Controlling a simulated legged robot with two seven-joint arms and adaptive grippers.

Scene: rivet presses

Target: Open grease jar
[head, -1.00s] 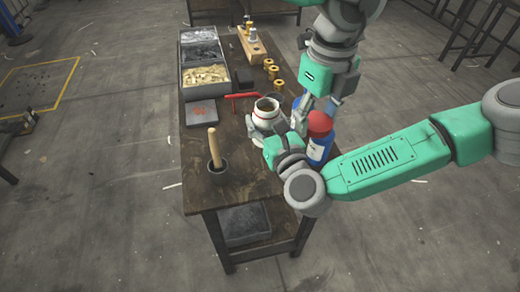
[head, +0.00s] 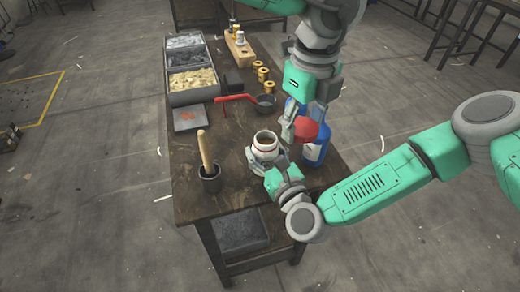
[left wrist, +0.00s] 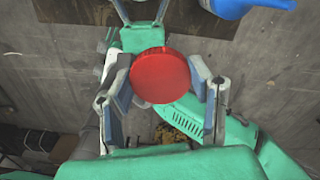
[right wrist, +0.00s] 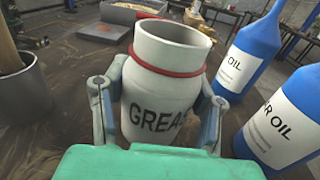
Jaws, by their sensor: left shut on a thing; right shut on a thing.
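The white grease jar (head: 266,146) is uncovered, with its dark mouth showing and a red ring round its neck. My right gripper (head: 268,162) is shut around the jar's body, one finger each side in the right wrist view (right wrist: 158,110). The jar is upright at the table's front right; whether it touches the table I cannot tell. My left gripper (head: 298,126) is shut on the round red lid (head: 312,130), held tilted in the air to the right of the jar. The lid's flat face fills the space between the fingers in the left wrist view (left wrist: 160,75).
Blue oil bottles (head: 316,150) stand close behind the lid and right of the jar (right wrist: 285,125). A dark pot with a wooden handle (head: 210,180) stands left of the jar.

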